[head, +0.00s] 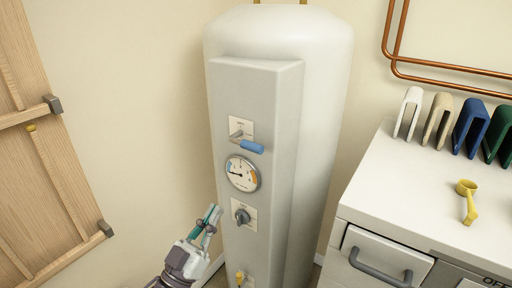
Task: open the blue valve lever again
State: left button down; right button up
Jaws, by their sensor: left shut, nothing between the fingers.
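The blue valve lever (251,146) sits on a small plate near the top of the grey panel on the front of a white tank (325,130). Its blue grip points to the right and slightly down from its metal pivot. My left gripper (213,214) is at the panel's left edge, below and left of the lever and apart from it. Its fingers are together with nothing between them. My right gripper is not in view.
Below the lever are a round gauge (242,173) and a dark knob (242,216). A white cabinet (400,200) at the right bears a yellow scoop (467,200) and several coloured folded pieces. A wooden door (40,150) is at the left. Copper pipes (440,70) run along the wall.

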pick_arm(q)
jog(key=p+x, duration=0.5)
jog(key=x, duration=0.8)
jog(key=shift+w+d+r, duration=0.15)
jog(key=shift+w+r, duration=0.1)
jog(key=shift+r, duration=0.05)
jog(key=shift+w+n, duration=0.15)
jog(key=shift+n, duration=0.15)
